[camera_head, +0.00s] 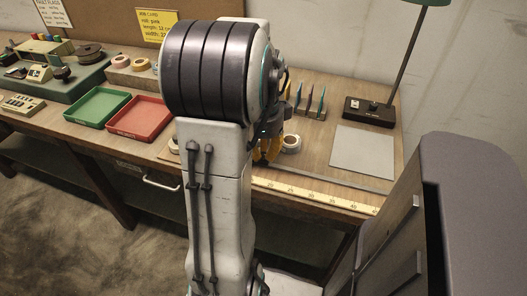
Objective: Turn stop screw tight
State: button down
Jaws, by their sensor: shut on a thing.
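My gripper (268,149) shows only in part, as a yellow-orange piece low behind my arm, over the front of the workbench (318,150). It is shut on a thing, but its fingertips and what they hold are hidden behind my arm. I cannot make out the stop screw in this view. A yellow measuring scale (318,195) runs along the bench's front edge, just right of my arm. A grey metal strip (345,181) lies behind the scale. A pale tape roll (291,144) sits right beside my gripper.
A green tray (97,125) and a red tray (140,137) lie to the left, with tape rolls (140,65) behind them. A grey sheet (362,151) and a lamp base (369,112) are to the right. Upright coloured pieces (309,99) stand in a rack at the back.

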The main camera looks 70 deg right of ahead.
aim_at(264, 154)
jog(key=shift+n, duration=0.6)
jog(key=shift+f+n+p, duration=0.1)
jog(key=shift+n+p, duration=0.35)
jog(key=shift+n, duration=1.95)
jog(key=c, duration=1.2)
grip_release()
notch_tip(264, 154, up, 12)
jog(key=shift+r, duration=0.1)
jog(key=shift+o, duration=0.2)
